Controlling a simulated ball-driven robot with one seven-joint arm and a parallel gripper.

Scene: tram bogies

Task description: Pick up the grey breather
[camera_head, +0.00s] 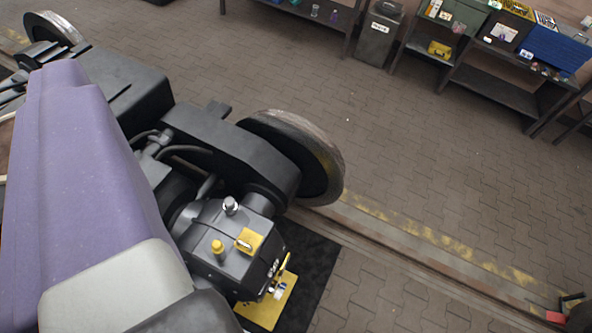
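A small light grey fitting with a rounded cap, which looks like the grey breather (230,205), stands upright on top of a dark gearbox housing (205,229). A yellow fitting (217,249) stands on the same housing, nearer to me. Nothing covers the grey fitting. My gripper does not show in this view, so its distance from the fitting and its opening cannot be seen.
A large purple body (80,180) with a light grey end fills the left. A bogie wheel (312,160) stands behind the housing. A black mat (312,262) lies right of it beside a rail (400,250). Benches (500,90) and a bin (377,38) stand far back; paved floor between is clear.

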